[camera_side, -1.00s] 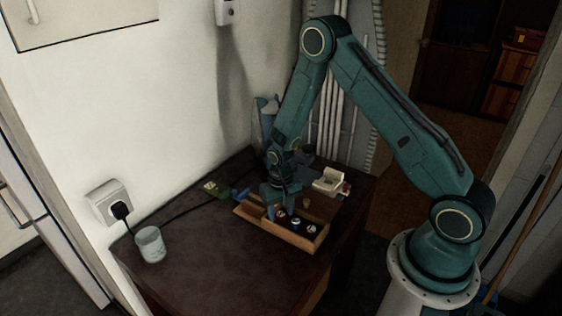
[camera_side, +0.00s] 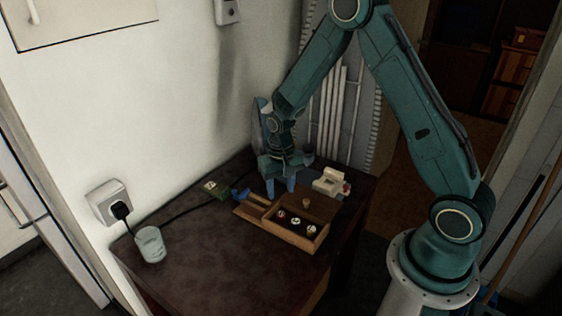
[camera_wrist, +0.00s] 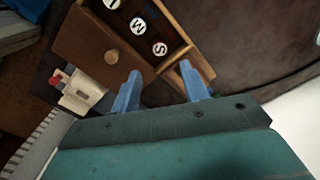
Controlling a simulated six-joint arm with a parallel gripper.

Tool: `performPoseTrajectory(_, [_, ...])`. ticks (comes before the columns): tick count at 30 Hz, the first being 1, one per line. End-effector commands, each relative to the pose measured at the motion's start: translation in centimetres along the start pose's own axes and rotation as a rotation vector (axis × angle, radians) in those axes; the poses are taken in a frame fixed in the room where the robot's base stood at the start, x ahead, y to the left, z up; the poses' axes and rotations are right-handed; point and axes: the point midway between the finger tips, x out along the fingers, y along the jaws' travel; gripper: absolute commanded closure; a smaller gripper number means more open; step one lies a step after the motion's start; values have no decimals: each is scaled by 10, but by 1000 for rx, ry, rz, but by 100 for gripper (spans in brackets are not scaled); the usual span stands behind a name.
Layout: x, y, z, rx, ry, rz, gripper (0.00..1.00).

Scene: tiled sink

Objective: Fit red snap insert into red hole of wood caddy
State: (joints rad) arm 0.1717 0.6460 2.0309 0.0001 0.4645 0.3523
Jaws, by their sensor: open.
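The wood caddy (camera_side: 290,240) lies on the dark table, with several round white-faced pieces in a row in its dark tray. The leftmost piece (camera_side: 281,216) looks reddish in the side view, and I take it for the red snap insert. It appears to sit in the caddy, but I cannot tell how deep. In the wrist view, the caddy (camera_wrist: 177,54) shows faces marked M (camera_wrist: 138,25) and S (camera_wrist: 159,48); no red shows clearly there. My gripper (camera_side: 281,187) is open and empty, raised behind the caddy's left part. Its blue fingertips (camera_wrist: 158,80) are apart.
A wooden panel with a round knob (camera_side: 306,203) adjoins the caddy's back. A white device (camera_side: 328,181) stands behind right. A blue item (camera_side: 240,194) and a green item (camera_side: 214,187) lie left. A cup (camera_side: 151,244) stands front left; the table's front is clear.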

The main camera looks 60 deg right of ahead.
Motion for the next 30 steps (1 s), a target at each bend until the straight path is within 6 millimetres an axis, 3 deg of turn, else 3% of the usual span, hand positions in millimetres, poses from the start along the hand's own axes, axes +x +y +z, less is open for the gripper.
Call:
performPoseTrajectory(9, [-29,0,0,0,2,-1,55])
performPoseTrajectory(30, [-33,0,0,-1,1,0,55])
